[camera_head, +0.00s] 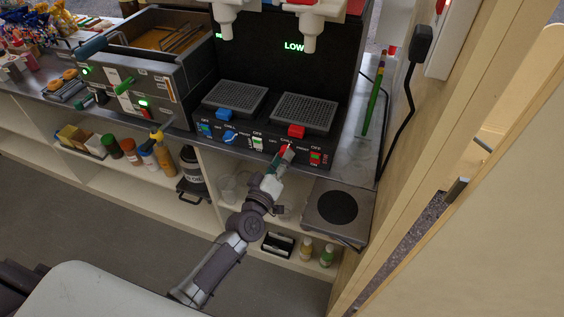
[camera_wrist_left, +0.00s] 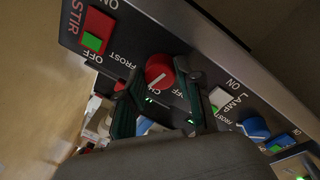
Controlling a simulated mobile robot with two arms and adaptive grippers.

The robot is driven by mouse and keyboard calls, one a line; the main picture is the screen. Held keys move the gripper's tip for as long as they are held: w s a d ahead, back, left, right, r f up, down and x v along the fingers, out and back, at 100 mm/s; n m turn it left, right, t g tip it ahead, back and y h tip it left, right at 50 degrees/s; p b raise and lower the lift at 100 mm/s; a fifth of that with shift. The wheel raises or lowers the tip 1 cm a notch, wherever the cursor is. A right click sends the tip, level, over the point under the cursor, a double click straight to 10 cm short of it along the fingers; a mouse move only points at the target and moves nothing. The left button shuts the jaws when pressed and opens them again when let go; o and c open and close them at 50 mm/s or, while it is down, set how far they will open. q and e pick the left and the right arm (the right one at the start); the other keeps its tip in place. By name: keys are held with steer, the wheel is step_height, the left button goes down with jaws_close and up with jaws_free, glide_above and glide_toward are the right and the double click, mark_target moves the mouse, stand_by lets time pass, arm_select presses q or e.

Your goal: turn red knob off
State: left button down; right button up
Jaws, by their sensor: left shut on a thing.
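The red knob (camera_head: 284,149) is on the black front panel of the machine, below the right-hand drip tray. It shows larger in the left wrist view (camera_wrist_left: 158,71), with a white line on its face and the labels OFF, FROST and a partly hidden one around it. My left gripper (camera_head: 283,156) reaches up to the knob from below. In the left wrist view its two dark green fingers (camera_wrist_left: 160,82) stand on either side of the knob, shut on it. I cannot tell exactly which label the white line meets. My right gripper is not in view.
A blue knob (camera_head: 231,136) and a lamp switch (camera_head: 258,143) lie left of the red knob. A red and green stir switch (camera_head: 316,157) is to its right. A hotplate (camera_head: 337,207) stands lower right. Bottles and cups fill the shelves below.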

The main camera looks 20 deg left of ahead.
arm_select(q)
steer(key=shift+d+n+y+b, duration=0.1)
steer(key=shift+n+y+b, duration=0.35)
steer(key=shift+n, duration=2.3)
steer(key=shift+d+n+y+b, duration=0.1)
steer(key=shift+n+y+b, duration=0.4)
steer(key=shift+n, duration=2.2)
steer(key=shift+n+y+b, duration=0.45)
steer(key=shift+n, duration=2.6)
steer(key=c, duration=0.7)
jaws_free()
steer(key=shift+c, duration=0.2)
steer(key=s+f, duration=0.1)
steer(key=s, duration=1.1)
steer(key=shift+d, duration=0.15)
